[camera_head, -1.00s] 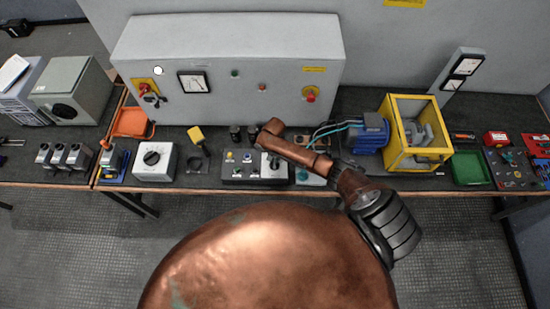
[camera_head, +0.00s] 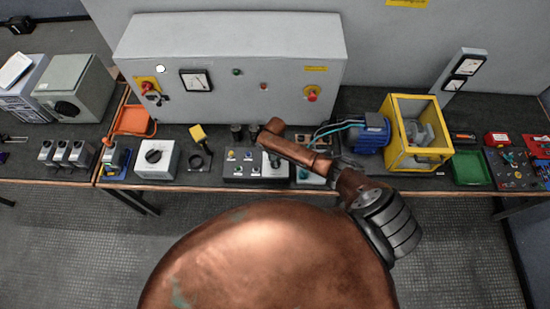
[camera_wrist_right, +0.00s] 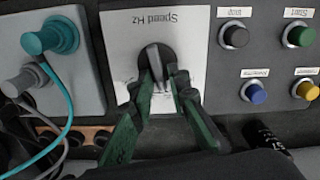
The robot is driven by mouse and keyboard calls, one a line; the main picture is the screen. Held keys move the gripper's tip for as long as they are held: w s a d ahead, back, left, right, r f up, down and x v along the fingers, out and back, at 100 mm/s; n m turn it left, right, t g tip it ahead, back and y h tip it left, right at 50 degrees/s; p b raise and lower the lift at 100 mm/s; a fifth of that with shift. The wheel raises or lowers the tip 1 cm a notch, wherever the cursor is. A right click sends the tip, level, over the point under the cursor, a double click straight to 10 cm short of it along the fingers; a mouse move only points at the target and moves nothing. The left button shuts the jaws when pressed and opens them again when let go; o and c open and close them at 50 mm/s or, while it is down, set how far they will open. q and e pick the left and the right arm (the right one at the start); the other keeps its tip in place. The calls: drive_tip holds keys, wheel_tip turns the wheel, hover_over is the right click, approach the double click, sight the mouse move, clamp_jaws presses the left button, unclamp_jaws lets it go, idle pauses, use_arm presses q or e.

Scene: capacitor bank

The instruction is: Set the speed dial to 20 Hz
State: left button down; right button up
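The speed dial (camera_wrist_right: 155,62) is a dark round knob with a raised grip bar on a white plate marked "Speed Hz" (camera_wrist_right: 192,40) in the right wrist view. My right gripper (camera_wrist_right: 161,78) has its green-sided fingers on either side of the grip bar, tips close together against it. The fingers cover part of the scale, and I cannot read the set value. In the head view the dial's control box (camera_head: 240,178) stands on the bench, and my right arm reaches over it, hiding part of the dial. My left gripper is not in view.
Several coloured buttons (camera_wrist_right: 257,92) sit beside the dial plate. A grey block with teal and grey plugs (camera_wrist_right: 55,38) and cables is on its other side. In the head view, a grey dial box (camera_head: 157,159) stands left and a blue motor (camera_head: 368,134) right.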

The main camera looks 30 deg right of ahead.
drive_tip(key=shift+o, duration=1)
drive_tip(key=shift+w+r, duration=0.1)
drive_tip(key=shift+r, duration=0.05)
wheel_tip(320, 180, up, 12)
